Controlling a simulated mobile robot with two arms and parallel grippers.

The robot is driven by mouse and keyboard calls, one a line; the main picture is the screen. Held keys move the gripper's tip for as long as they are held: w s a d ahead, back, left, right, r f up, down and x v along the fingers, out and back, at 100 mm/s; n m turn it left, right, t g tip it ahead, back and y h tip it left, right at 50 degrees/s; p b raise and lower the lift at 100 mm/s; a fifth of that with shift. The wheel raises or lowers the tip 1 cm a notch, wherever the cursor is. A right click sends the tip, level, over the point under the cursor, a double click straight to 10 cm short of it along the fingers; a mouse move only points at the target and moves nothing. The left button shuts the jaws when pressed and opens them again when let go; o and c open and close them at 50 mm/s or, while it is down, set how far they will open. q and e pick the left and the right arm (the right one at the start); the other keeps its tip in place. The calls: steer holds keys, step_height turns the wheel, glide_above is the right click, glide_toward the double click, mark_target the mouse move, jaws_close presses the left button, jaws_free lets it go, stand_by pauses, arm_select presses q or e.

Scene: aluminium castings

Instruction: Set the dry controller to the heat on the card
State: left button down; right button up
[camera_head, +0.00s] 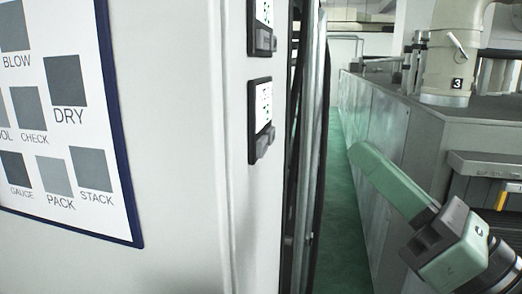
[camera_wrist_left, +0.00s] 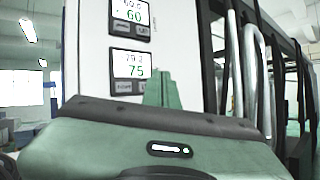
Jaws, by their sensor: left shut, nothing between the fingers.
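Two small dark-framed controllers are on the narrow face of a white cabinet, an upper one (camera_head: 262,22) and a lower one (camera_head: 261,108), seen edge-on in the head view. In the left wrist view the upper display (camera_wrist_left: 130,12) shows a green 60, and the lower display (camera_wrist_left: 131,63) reads about 79.2 above a green 75. Buttons sit under each display. I cannot tell which is the dry controller. My left gripper (camera_head: 360,152) is shut and empty, apart from the cabinet. Its fingers (camera_wrist_left: 160,76) overlap the lower controller's lower right in the wrist view. My right gripper is not in view.
A board (camera_head: 62,132) with grey squares labelled DRY, BLOW, CHECK, PACK and STACK is on the cabinet's left face; no heat figure shows on it. Dark posts and pipes (camera_head: 305,130) stand just right of the controllers. A green-floored aisle (camera_head: 338,200) and grey machinery lie beyond.

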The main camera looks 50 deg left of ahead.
mark_target(263, 146)
arm_select(q)
steer(key=s+a+p, duration=0.1)
steer(key=s+a, duration=0.3)
steer(key=a, duration=0.2)
steer(key=shift+a, duration=0.35)
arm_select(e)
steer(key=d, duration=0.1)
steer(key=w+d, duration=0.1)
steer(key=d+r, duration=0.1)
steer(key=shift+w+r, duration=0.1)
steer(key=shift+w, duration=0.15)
arm_select(q)
steer(key=shift+s, duration=0.1)
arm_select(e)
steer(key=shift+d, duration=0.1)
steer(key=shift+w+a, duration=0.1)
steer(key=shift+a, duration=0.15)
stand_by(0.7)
arm_select(q)
steer(key=shift+s+a, duration=0.1)
steer(key=shift+a, duration=0.05)
stand_by(0.5)
steer(key=shift+s+a, duration=0.15)
steer(key=shift+a, duration=0.1)
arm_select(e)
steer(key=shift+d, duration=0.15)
